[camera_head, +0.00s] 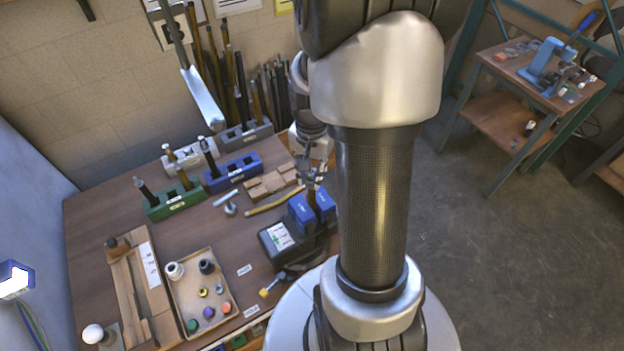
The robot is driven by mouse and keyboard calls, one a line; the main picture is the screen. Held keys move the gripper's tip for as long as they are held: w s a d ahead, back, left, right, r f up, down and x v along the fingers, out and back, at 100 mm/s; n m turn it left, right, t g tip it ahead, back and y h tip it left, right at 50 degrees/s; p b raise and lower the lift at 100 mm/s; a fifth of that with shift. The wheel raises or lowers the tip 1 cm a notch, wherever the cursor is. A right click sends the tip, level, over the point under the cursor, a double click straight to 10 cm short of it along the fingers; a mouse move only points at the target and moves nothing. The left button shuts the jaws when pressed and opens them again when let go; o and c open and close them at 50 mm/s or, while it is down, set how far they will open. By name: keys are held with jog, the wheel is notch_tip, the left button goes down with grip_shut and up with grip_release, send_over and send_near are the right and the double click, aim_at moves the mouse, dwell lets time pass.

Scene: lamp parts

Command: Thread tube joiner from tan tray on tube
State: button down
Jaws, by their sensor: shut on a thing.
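The tan tray (184,298) lies at the front left of the bench, holding several small parts: white, black, yellow, green, orange and purple ones. I cannot tell whether one of them is a tube joiner. My gripper (313,184) is at the right side of the bench, just above a blue block-like holder (300,208). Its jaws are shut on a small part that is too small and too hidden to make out. I cannot tell whether a tube stands in the blue holder under the gripper, or whether the held part touches one.
A black case (276,238) lies in front of the blue holder. Green (172,204) and blue (233,172) racks hold upright pieces at the back. A wooden jig (137,300) lies left of the tray.

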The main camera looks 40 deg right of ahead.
jog(key=m, duration=0.6)
jog(key=shift+m, duration=0.4)
jog(key=m, duration=0.5)
jog(key=shift+f, duration=0.1)
jog(key=shift+m, duration=0.9)
jog(key=m, duration=0.7)
jog(key=shift+b, duration=0.3)
